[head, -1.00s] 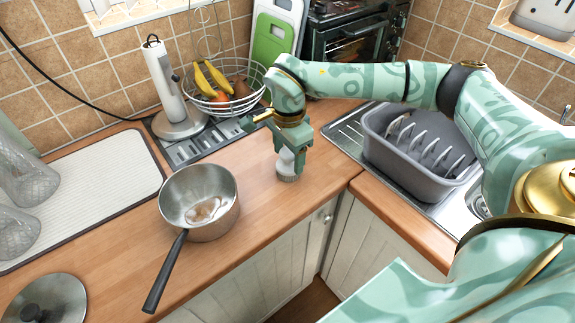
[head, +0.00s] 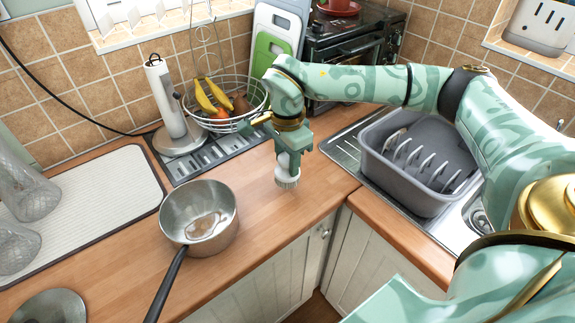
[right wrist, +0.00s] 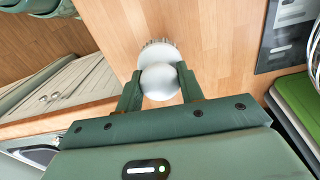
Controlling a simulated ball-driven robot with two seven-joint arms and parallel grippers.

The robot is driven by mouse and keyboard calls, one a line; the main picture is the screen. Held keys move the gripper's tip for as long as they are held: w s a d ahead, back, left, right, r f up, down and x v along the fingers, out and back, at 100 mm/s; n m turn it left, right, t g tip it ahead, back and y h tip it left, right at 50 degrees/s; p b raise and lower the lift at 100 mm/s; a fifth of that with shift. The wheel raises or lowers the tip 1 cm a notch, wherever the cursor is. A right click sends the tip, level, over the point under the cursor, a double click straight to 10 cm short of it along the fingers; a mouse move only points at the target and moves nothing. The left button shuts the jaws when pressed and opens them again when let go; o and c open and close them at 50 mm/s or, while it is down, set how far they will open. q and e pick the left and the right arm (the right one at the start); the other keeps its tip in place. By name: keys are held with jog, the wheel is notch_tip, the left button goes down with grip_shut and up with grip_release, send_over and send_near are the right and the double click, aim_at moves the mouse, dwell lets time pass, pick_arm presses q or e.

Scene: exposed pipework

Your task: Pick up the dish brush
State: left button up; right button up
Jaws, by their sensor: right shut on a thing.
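The dish brush is a small white round-knobbed brush with grey bristles. It shows in the head view (head: 287,173) over the wooden counter, bristles down and roughly upright. In the right wrist view (right wrist: 160,84) its white knob sits between the two green fingers, with the bristles beyond them. My right gripper (head: 288,160) is shut on the knob and points down. The bristles appear a little above the counter, though the gap is hard to judge. My left gripper is not in view.
A steel pot (head: 199,215) stands left of the brush, its black handle toward the front. A wire fruit basket (head: 228,104) and paper towel holder (head: 170,105) are behind. A grey dish rack (head: 408,165) stands at the sink on the right. The counter around the brush is clear.

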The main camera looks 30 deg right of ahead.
jog(key=s+a+r+p, duration=0.2)
jog(key=s+a+r, duration=0.2)
jog(key=s+r, duration=0.5)
jog(key=s, duration=0.4)
jog(key=shift+r, duration=0.15)
